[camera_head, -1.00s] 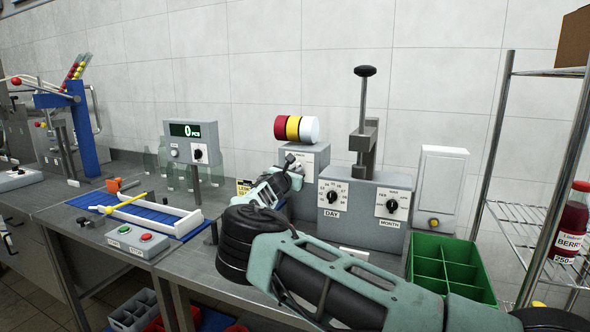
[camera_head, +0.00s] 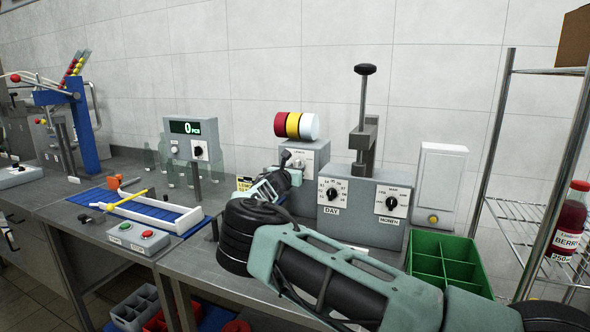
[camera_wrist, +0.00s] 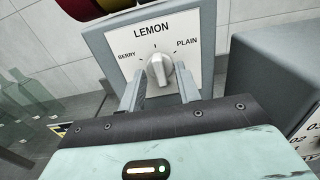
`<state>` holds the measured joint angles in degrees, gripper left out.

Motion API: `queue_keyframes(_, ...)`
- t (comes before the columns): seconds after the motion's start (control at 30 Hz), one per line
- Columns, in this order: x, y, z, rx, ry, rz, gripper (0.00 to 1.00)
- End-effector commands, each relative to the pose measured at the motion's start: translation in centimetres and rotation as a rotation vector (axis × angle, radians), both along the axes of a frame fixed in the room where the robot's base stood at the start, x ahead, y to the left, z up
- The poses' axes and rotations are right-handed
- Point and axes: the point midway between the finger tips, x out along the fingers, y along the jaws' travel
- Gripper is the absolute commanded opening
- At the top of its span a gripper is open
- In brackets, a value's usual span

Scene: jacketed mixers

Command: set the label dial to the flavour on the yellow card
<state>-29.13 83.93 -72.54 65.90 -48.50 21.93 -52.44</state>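The label dial (camera_wrist: 158,70) is a grey knob on a white plate marked BERRY, LEMON and PLAIN. Its pointer appears to face up toward LEMON. My gripper (camera_wrist: 157,79) is open, with one finger on each side of the knob and gaps showing between fingers and knob. In the head view the gripper (camera_head: 289,166) is in front of the label unit (camera_head: 313,158), and the arm hides part of it. The yellow card (camera_head: 245,184) stands left of the gripper, partly hidden; its text seems to begin LEMO. A corner of it shows in the wrist view (camera_wrist: 58,129).
Red, yellow and white rolls (camera_head: 297,125) sit on top of the label unit. A grey stamping unit (camera_head: 361,205) with DAY and MONTH dials stands close on its right. A green divided crate (camera_head: 448,263) is further right. Glass bottles (camera_head: 172,160) stand left.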

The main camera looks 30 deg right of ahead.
Motion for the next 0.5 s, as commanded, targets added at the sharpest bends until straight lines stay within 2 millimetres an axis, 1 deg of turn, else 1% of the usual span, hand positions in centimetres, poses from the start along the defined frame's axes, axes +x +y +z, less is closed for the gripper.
queue_keyframes(0.3, -0.1, 0.2, 0.1, 0.000, -0.001, 0.000, 0.33)
queue_keyframes(0.4, -0.5, 0.8, 0.0, 0.000, -0.001, 0.001, 0.33)
queue_keyframes(0.5, -1.5, 2.2, -0.1, -0.001, -0.001, 0.002, 0.33)
